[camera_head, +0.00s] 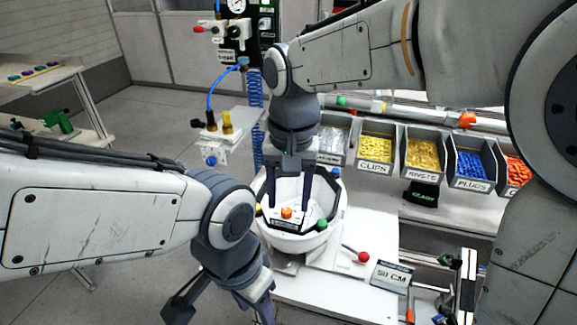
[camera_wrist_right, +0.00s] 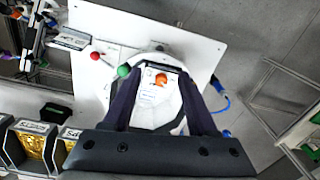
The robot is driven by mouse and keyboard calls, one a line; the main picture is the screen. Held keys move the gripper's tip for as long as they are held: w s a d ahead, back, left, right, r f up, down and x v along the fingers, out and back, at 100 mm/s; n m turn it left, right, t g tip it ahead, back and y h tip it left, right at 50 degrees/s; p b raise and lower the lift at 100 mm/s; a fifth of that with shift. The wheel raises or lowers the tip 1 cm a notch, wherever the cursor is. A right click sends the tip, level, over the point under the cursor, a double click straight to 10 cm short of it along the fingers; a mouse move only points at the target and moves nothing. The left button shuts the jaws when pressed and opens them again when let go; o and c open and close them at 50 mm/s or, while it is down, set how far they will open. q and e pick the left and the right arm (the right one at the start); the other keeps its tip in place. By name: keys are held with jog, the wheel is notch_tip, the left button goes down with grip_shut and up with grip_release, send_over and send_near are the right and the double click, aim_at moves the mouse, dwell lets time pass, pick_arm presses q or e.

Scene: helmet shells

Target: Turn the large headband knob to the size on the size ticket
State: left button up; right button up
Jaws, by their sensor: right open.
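A white helmet shell (camera_head: 335,207) sits in the middle of the head view, open side up. An orange knob (camera_head: 286,212) is inside it above a small marked plate; in the right wrist view the knob (camera_wrist_right: 161,79) lies between the fingers. My right gripper (camera_head: 289,204) is open, pointing down into the shell, its fingers on either side of the knob; contact cannot be told. The knob's setting is too small to read. The size ticket (camera_head: 392,276) seems to read 50 CM, second digit unclear. My left gripper (camera_head: 220,308) is open and empty at the bottom edge.
A green ball (camera_head: 321,224) is at the shell's near right rim, a red ball-ended lever (camera_head: 364,257) beside it. Labelled bins of parts, including clips (camera_head: 376,150) and plugs (camera_head: 472,165), line the right back. A valve block (camera_head: 210,143) with a blue hose stands left.

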aim_at(287, 210)
jog(key=w+r+m+p, duration=0.2)
jog(key=w+r, duration=0.2)
pick_arm(q)
notch_tip(287, 210, up, 5)
jog(key=shift+f+p, duration=0.1)
jog(key=shift+p, duration=0.65)
pick_arm(e)
notch_tip(287, 210, down, 10)
jog(key=shift+a+f, duration=0.15)
jog(key=shift+f, duration=0.1)
grip_shut()
